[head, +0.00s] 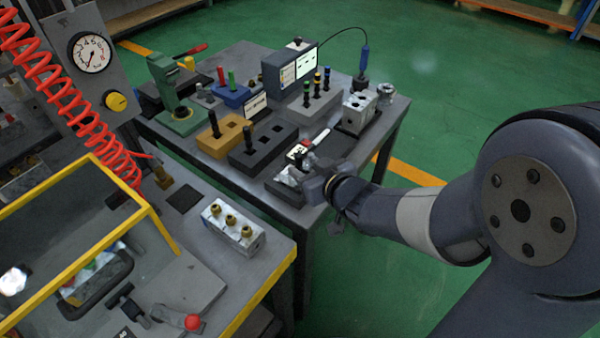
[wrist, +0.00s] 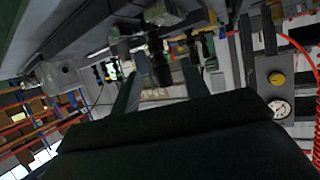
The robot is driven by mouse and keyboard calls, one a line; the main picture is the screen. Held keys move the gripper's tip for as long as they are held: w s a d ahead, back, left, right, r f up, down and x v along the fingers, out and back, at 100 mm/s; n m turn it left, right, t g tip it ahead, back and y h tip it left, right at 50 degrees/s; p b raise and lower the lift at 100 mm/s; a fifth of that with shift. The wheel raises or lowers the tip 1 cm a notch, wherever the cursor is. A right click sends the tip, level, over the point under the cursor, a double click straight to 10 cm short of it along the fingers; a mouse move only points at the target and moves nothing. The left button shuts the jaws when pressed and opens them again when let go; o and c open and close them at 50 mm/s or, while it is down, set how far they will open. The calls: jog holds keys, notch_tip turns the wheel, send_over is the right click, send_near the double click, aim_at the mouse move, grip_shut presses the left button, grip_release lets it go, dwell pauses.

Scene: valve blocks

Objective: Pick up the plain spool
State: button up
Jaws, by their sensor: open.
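I cannot tell which is the plain spool. Several ringed spools (head: 316,84) stand in a light grey block behind. My gripper (head: 302,172) is at the near right corner of the far table, right of both blocks and low over a dark tray. In the wrist view my gripper (wrist: 158,90) is open, with a dark upright shape (wrist: 161,66) seen between and beyond its fingers.
The yellow block (head: 210,148) and dark grey block (head: 262,154) stand side by side. A silver valve block (head: 358,112) is at the table's right edge. A green press (head: 176,108) and a grey display box (head: 290,70) are behind. A gauge (head: 91,53) and red coiled hose are left.

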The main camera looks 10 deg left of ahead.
aim_at(301, 164)
jog(key=shift+x, duration=3.05)
jog(key=shift+s+r, duration=0.1)
jog(key=shift+c, duration=0.4)
grip_shut()
